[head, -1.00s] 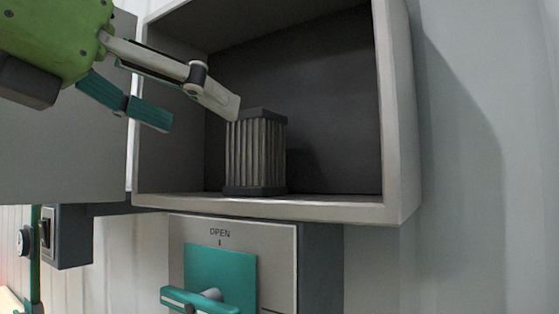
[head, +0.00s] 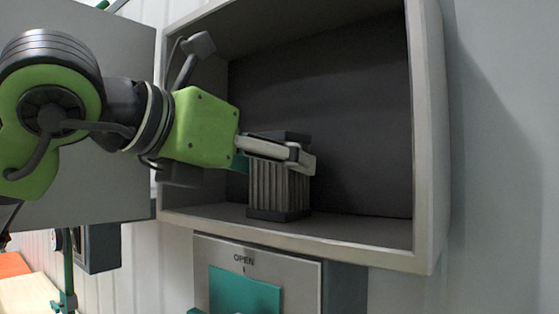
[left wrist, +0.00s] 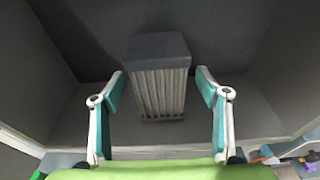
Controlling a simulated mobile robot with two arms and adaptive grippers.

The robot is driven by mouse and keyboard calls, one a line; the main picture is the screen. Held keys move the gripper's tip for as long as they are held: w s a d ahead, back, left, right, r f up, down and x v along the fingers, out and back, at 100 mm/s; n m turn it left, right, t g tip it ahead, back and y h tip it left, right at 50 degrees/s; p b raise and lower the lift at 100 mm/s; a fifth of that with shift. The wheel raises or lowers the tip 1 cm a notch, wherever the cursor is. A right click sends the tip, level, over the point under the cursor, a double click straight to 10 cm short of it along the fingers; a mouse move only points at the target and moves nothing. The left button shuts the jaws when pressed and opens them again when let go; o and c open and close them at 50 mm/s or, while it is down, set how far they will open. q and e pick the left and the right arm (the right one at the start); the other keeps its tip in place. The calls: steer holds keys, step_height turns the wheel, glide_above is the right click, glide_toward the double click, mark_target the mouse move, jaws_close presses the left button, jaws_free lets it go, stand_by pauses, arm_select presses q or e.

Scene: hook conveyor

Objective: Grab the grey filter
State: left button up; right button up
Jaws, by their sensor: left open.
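The grey filter (head: 278,190) is a pleated block with dark end caps. It stands upright on the floor of the open cabinet (head: 430,150), and in the head view a finger covers part of its upper half. In the left wrist view the filter (left wrist: 160,88) stands straight ahead, between the two fingers. My left gripper (head: 290,160) reaches into the cabinet from the left. In the left wrist view its teal-padded fingers (left wrist: 160,90) are open, one on each side of the filter, with a gap at both sides. My right gripper is not in view.
The open door (head: 75,150) stands at the left. Below is a panel marked OPEN with a teal plate (head: 245,292). Blurred items lie at the lower right of the left wrist view.

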arm_select(q)
steer(key=shift+p+x, duration=0.55)
steer(key=shift+x, duration=0.5)
steer(key=shift+w+d+f, duration=0.15)
steer(key=shift+w+d, duration=0.1)
steer(key=shift+w, duration=0.15)
steer(key=shift+c, duration=0.4)
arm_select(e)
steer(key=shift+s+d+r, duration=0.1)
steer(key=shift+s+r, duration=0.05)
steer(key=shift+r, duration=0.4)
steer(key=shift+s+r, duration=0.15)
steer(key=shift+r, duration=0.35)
arm_select(q)
steer(key=shift+s+a, duration=0.1)
steer(key=shift+s, duration=0.05)
steer(key=c, duration=1.2)
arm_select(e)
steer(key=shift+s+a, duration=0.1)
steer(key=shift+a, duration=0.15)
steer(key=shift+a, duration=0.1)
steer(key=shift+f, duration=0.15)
